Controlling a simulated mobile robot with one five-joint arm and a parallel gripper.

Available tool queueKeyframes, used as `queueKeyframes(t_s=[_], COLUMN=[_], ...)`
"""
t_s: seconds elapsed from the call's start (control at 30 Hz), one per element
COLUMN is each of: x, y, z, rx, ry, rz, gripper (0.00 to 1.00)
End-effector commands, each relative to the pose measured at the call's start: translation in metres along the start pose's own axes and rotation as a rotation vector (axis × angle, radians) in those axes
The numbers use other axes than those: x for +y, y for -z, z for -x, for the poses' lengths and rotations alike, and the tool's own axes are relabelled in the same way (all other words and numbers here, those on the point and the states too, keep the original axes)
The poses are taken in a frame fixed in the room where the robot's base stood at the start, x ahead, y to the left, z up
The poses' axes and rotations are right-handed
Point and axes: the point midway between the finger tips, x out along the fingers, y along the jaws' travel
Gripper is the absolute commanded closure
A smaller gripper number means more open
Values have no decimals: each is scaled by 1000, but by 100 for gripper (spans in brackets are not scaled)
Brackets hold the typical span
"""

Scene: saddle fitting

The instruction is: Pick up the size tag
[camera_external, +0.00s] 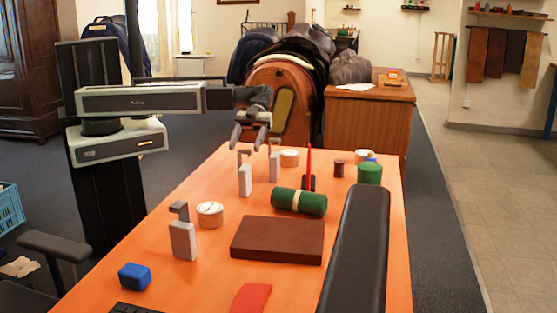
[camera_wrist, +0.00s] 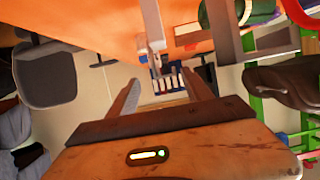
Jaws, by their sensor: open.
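My gripper (camera_external: 248,137) is open and empty above the far left edge of the orange table (camera_external: 190,288), near two white blocks with grey hooked tops, one nearer (camera_external: 245,181) and one farther (camera_external: 275,167). In the wrist view my open gripper (camera_wrist: 162,85) has a pale post-like piece beyond its fingers, with the orange table top beside it. No piece is plainly readable as the size tag. A third white hooked block (camera_external: 183,240) stands at the left table edge. A flat red piece (camera_external: 251,298) lies at the near edge.
A brown slab (camera_external: 278,240), a green roll (camera_external: 299,202), a round tin (camera_external: 210,214) and a blue block (camera_external: 134,277) lie on the table. A red spike (camera_external: 309,162) stands upright behind the roll. A long black pad (camera_external: 358,250) lies along the right side.

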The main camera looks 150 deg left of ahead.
Motion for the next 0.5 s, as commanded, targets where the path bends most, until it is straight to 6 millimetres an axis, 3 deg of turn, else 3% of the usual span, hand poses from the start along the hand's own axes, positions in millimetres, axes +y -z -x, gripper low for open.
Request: queueKeyframes(t_s=[0.1,0.33,0.5], x=[0,-3,-8], y=[-2,0,1], z=[-18,-30,-60], rx=[-1,-1,-2], ry=[-2,-2,-3], rz=[1,1,1], gripper=[41,41,41])
